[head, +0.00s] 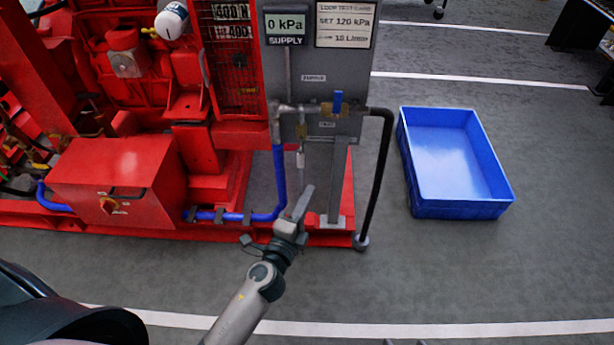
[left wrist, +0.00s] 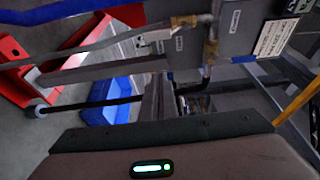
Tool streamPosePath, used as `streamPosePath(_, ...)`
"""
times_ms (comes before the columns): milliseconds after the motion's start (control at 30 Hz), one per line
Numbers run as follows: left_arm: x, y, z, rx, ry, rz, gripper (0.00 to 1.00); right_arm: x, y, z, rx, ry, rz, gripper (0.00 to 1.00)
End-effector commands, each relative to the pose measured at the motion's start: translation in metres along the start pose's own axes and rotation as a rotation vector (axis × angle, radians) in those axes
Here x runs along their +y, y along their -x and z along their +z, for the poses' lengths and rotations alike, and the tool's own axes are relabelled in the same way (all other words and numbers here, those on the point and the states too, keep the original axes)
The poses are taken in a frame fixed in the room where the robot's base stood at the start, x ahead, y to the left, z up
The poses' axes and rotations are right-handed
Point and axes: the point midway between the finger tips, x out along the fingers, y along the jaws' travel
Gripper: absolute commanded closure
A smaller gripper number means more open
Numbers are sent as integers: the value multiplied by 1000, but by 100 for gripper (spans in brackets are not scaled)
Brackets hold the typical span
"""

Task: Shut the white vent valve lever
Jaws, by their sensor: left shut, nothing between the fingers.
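The white vent valve lever (head: 300,158) hangs down below a brass valve (head: 302,131) on the pipework in front of the grey panel. In the left wrist view a small white lever (left wrist: 153,37) shows beside brass fittings against the panel. My left gripper (head: 306,192) is shut and empty, pointing up just below the white lever in the head view. A small gap seems to lie between them, but I cannot tell the depth. In the left wrist view my gripper's body fills the bottom and its fingertips are hidden. My right gripper is not in view.
A blue lever (head: 338,100) stands upright on the pipe to the right. A blue pipe (head: 279,180) and a black hose (head: 378,180) run down either side. The red skid (head: 110,165) lies left. A blue tray (head: 455,205) sits on open floor at right.

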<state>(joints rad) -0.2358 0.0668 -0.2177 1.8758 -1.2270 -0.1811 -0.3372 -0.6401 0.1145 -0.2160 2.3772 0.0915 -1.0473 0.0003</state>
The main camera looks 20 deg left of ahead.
Motion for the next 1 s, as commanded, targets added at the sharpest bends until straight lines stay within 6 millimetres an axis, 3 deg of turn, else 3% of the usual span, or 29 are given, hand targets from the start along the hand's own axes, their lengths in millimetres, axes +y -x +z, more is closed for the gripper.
streamPosePath(267,-1,-18,0,0,0,-1,100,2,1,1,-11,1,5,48)
streamPosePath(767,0,-101,0,0,1,0,100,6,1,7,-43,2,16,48)
streamPosePath(1000,0,-89,29,-1,-1,1,100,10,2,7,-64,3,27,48)
